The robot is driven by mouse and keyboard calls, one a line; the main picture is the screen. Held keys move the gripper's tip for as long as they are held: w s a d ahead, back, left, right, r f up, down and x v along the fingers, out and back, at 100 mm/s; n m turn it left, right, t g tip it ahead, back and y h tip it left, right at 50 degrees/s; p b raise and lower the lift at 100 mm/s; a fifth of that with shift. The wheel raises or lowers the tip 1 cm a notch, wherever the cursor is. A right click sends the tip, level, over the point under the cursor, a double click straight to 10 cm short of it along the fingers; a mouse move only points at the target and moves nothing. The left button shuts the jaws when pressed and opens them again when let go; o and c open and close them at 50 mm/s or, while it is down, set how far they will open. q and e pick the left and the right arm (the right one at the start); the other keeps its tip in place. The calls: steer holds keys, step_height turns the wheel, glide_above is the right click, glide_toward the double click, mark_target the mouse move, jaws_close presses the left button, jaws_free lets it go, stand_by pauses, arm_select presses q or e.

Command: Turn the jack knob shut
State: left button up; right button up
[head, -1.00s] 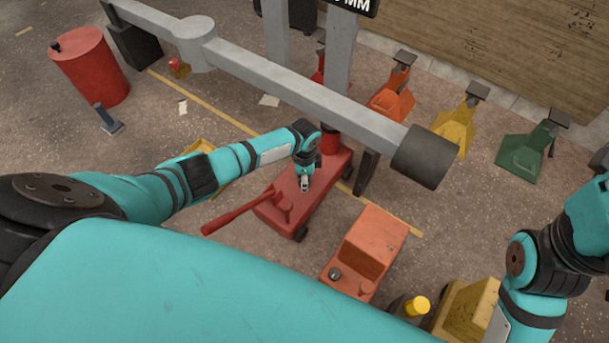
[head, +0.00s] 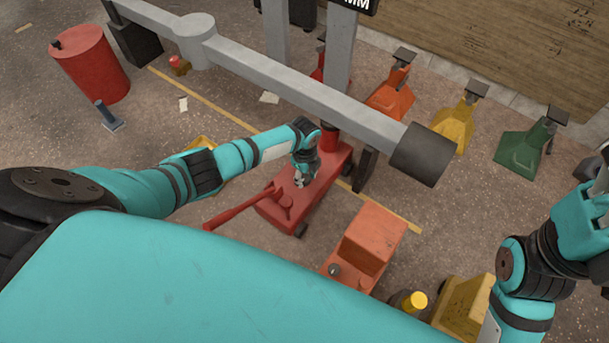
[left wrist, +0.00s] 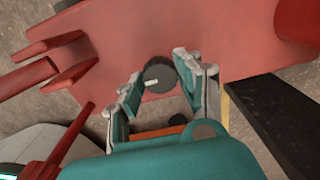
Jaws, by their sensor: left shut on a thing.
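The red floor jack (head: 322,178) stands on the floor below the grey beam, its red handle (head: 238,208) reaching to the left. In the left wrist view the jack knob (left wrist: 158,76) is a small dark round cap with a white mark on the red jack body (left wrist: 140,30). My left gripper (head: 299,181) is down at the jack, and in the left wrist view its fingers (left wrist: 157,68) are on either side of the knob, shut on it. The gripper hides the knob in the head view. My right arm shows at the right edge; its gripper is out of view.
A grey beam (head: 300,93) crosses above the jack beside an upright post. An orange box-like unit (head: 376,238) stands to the right. Orange, yellow (head: 454,130) and green (head: 526,150) stands line the wall. A red drum (head: 92,68) is at far left.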

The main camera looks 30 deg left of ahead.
mark_target(305, 178)
arm_select(q)
steer(key=shift+d, duration=0.1)
stand_by(0.3)
steer(key=o, duration=1.1)
steer(key=shift+o, duration=0.2)
step_height(305, 178, up, 12)
